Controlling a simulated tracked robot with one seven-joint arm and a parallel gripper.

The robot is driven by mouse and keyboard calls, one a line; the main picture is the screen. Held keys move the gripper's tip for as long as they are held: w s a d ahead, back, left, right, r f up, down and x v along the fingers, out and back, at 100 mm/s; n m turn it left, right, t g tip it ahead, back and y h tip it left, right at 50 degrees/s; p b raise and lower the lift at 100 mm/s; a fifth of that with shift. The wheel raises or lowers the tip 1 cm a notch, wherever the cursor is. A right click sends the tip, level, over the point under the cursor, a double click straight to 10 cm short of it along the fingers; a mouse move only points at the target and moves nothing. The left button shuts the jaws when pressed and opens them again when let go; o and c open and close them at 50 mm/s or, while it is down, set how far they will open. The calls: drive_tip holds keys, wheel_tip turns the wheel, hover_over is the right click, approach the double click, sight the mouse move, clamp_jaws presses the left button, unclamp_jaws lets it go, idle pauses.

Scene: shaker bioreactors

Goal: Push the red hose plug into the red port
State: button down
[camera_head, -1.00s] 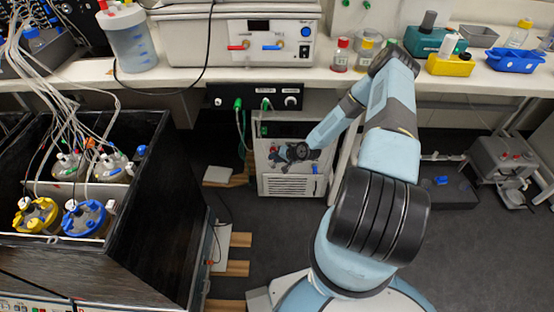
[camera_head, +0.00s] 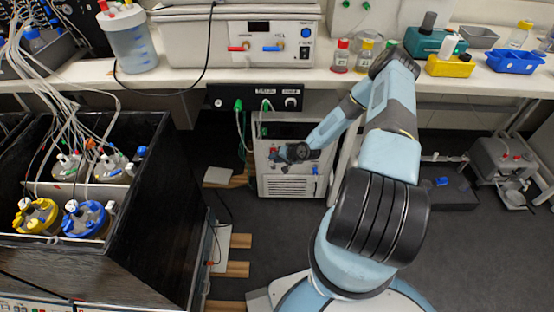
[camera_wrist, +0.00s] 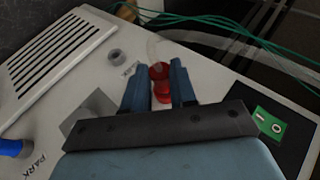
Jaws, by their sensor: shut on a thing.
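My gripper (camera_wrist: 159,80) is shut on a red plug (camera_wrist: 163,98), with its two blue-grey fingers on either side of it. A second red round part (camera_wrist: 158,70) shows at the fingertips, against the white panel; it looks like the red port. The plug and this part are close together and in line; I cannot tell if they touch or how deep the plug is. In the head view my gripper is at the front of the white floor unit (camera_head: 290,183), and the plug is hidden there.
A grey round fitting (camera_wrist: 117,57) sits left of the fingers on the panel. A slotted vent (camera_wrist: 52,58) and a blue part (camera_wrist: 10,147) are further left. Green hoses (camera_wrist: 222,22) run behind. The bench (camera_head: 190,68) overhangs the unit.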

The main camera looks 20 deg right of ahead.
drive_tip(key=shift+w+d, duration=0.15)
drive_tip(key=shift+w, duration=0.25)
idle(0.3)
drive_tip(key=c, duration=0.8)
unclamp_jaws()
drive_tip(key=v, duration=1.3)
drive_tip(key=shift+s+d+r, duration=0.15)
drive_tip(key=shift+s, duration=0.15)
